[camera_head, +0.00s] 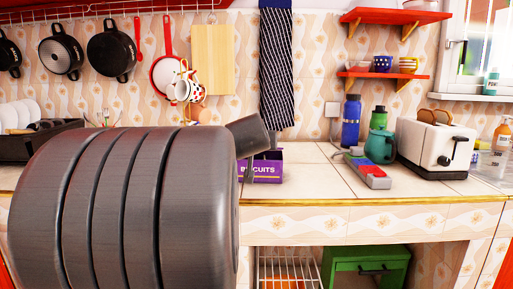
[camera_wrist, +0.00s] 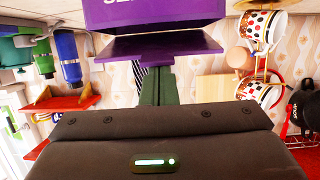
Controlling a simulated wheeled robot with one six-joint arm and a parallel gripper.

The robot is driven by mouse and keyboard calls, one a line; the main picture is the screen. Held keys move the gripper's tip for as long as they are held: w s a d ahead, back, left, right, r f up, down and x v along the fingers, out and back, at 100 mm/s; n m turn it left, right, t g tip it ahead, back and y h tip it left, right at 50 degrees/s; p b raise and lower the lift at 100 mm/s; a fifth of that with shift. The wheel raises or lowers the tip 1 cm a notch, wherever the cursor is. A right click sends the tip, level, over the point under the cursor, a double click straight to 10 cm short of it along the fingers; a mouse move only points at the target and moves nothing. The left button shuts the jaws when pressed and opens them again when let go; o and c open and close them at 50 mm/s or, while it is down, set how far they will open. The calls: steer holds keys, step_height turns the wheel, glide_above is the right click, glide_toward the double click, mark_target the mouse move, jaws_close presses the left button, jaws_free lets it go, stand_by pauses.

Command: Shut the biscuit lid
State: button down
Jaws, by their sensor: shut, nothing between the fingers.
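The purple biscuit box (camera_head: 262,174) stands on the tiled counter, its label facing me. In the wrist view, which is upside down, the box (camera_wrist: 155,12) is at the top with part of its label. A purple panel, apparently the lid (camera_wrist: 150,48), juts out from the box, with a gap between them, so it looks open. My gripper (camera_wrist: 156,72) is shut and empty, its dark fingers pointing at the panel. I cannot tell whether they touch it. In the head view, my wrist and gripper cover the box's left part.
A red and grey device (camera_head: 370,174), a teal kettle (camera_head: 380,147), a blue bottle (camera_head: 351,120) and a white toaster (camera_head: 436,148) stand to the right. A striped cloth (camera_head: 277,70) hangs behind the box. Mugs (camera_head: 188,90) hang to its left. Counter between box and device is clear.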

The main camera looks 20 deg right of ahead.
mark_target(257, 163)
steer(key=shift+s+a+f+b, duration=0.1)
steer(key=shift+s+f+b, duration=0.15)
steer(key=shift+f+b, duration=0.55)
steer(key=shift+s+a+f+b, duration=0.1)
steer(key=shift+s+f+b, duration=0.1)
steer(key=shift+f+b, duration=0.6)
steer(key=shift+s+f+b, duration=0.25)
steer(key=shift+f+b, duration=0.3)
steer(key=shift+f, duration=0.65)
steer(key=shift+w, duration=0.2)
steer(key=shift+w+d+r, duration=0.2)
steer(key=shift+w, duration=0.25)
steer(key=shift+r+p, duration=0.6)
steer(key=shift+p, duration=0.05)
step_height(257, 163, up, 5)
steer(key=p, duration=0.3)
steer(key=s+a+f+b, duration=0.1)
steer(key=s+a+f, duration=0.2)
steer(key=s, duration=0.6)
steer(key=shift+s+f, duration=0.15)
steer(key=shift+f, duration=0.25)
